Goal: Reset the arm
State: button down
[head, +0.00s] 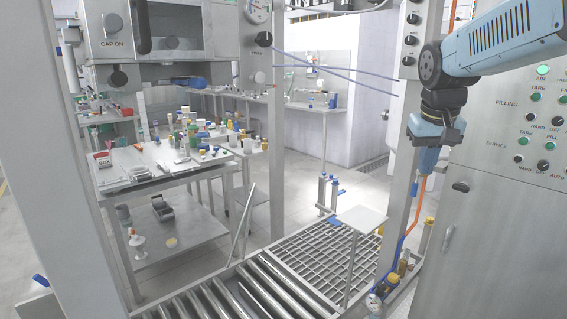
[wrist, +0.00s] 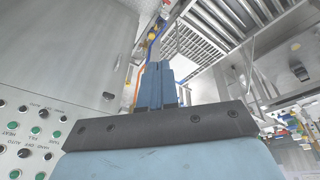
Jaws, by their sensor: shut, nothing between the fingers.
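My arm reaches in from the upper right of the head view. My gripper (head: 427,168) hangs pointing down beside the grey control cabinet (head: 490,215). In the wrist view my gripper (wrist: 157,66) shows as two blue fingers pressed together, with nothing between them. The fingers are apart from the cabinet and the floor in the head view.
A roller conveyor (head: 215,300) and a floor grating (head: 318,262) lie below. A small white stand (head: 362,218) rises over the grating. An upright post and an orange pipe (head: 413,215) are close to my gripper. A cluttered table (head: 165,165) stands left.

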jog(key=s+a+f+t, duration=0.1)
jog(key=s+a+f, duration=0.1)
jog(key=s, duration=0.5)
jog(key=s+a+f+n+t+y, duration=0.1)
jog(key=s+a+f, duration=0.2)
jog(key=s+a, duration=0.2)
jog(key=shift+s, duration=1.15)
